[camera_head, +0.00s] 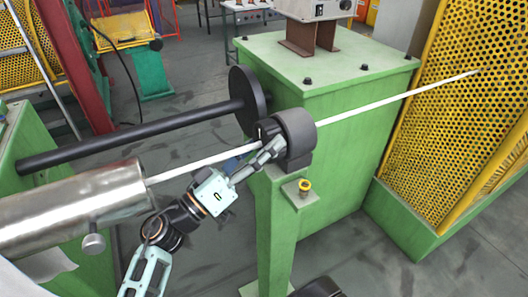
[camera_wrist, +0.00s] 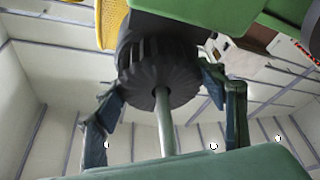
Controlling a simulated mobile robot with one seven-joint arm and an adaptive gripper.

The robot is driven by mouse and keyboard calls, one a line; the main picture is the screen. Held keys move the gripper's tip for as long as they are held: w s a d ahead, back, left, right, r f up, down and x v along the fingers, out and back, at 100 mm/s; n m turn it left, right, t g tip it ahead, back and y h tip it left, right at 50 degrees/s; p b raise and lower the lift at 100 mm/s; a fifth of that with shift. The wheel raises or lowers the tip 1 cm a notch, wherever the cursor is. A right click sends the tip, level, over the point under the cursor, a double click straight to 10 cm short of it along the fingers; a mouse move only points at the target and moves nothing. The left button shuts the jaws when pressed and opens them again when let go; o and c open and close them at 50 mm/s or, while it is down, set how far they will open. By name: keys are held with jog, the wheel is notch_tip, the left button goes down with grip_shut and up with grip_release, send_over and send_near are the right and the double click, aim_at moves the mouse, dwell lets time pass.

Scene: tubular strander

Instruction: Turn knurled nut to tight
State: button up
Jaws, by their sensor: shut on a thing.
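My gripper (camera_head: 268,148) reaches the nut's left side from below left. In the wrist view my gripper (camera_wrist: 162,84) has one finger on each side of the nut and is shut on it. The exact finger contact is partly hidden, and no tightness mark is readable.
A black shaft with a round disc (camera_head: 247,98) lies behind the nut. A metal cylinder (camera_head: 80,205) surrounds the rod at left. A green cabinet (camera_head: 340,95) and yellow perforated guard (camera_head: 460,120) stand to the right.

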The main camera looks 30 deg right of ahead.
jog(key=shift+f+m+g+b, duration=0.1)
jog(key=shift+m+g+b, duration=0.25)
jog(key=shift+m, duration=0.45)
jog(key=o, duration=1.1)
jog(key=v, duration=0.7)
jog(key=shift+a+f, duration=0.1)
jog(key=shift+a, duration=0.15)
